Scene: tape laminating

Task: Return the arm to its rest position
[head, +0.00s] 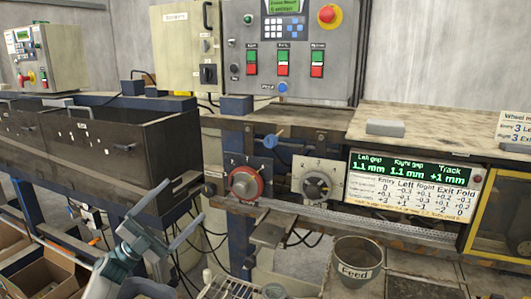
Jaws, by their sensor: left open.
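My left gripper (184,201) is in the head view at the lower left, with its arm coming up from the bottom edge. Its two fingers are spread apart and nothing shows between them. It is in front of the dark bin's right end and left of the red dial (244,184); no contact can be made out. My right gripper does not show.
A machine with a grey dial (316,186) and a green-lit display (411,168) stands to the right. A control panel (282,50) rises behind it. A dark bin (130,150) stands left. A bucket marked Feed (357,262) and a cardboard box (40,275) are low down.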

